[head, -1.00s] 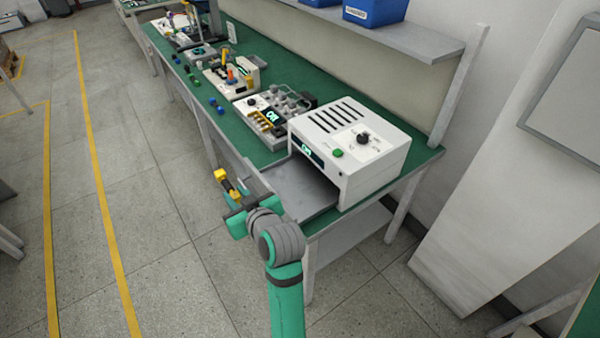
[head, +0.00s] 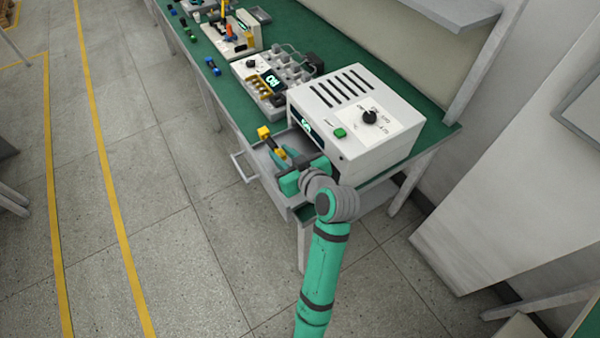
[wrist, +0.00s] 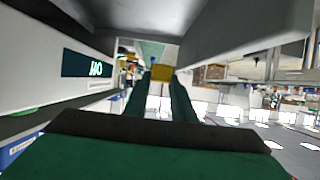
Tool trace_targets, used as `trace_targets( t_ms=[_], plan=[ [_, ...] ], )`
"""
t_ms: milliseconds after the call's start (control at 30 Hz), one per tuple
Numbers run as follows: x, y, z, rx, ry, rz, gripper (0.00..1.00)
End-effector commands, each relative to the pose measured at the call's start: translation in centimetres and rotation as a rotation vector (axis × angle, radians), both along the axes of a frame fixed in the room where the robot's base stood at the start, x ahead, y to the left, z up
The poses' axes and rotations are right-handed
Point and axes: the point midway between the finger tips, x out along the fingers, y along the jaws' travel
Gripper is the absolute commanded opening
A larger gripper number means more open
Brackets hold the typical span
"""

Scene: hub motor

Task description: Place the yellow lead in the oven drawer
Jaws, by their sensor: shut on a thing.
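The yellow lead (head: 264,133), a yellow piece with a dark middle, is held in my gripper (head: 283,160). The gripper is shut on it, above the open oven drawer. In the wrist view, the yellow end of the lead (wrist: 161,73) shows between the two green fingers. The grey oven drawer (head: 290,203) is pulled out from the left side of the white oven (head: 349,120). Its handle (head: 241,168) is at the outer end. My gripper and arm hide much of the drawer's inside.
The green bench (head: 226,92) runs to the back left, with a grey-white device (head: 252,67) bearing several small parts beside the oven. A shelf (head: 457,11) hangs above at the right.

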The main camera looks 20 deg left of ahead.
Motion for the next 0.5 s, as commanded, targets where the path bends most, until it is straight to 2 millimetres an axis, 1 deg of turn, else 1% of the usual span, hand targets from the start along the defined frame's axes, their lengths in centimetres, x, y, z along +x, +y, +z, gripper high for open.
trace_targets(
  t_ms=[33, 200, 300, 500],
  plan=[
    [0.2, -0.8, -1.1, 0.0, 0.004, -0.002, 0.0],
    [0.7, -2.9, -3.6, 0.0, 0.003, -0.001, 0.0],
    [0.9, -3.6, -4.5, 0.0, 0.002, -0.002, 0.0],
    [1.1, -4.3, -5.3, 0.0, 0.001, -0.001, 0.0]
  ],
)
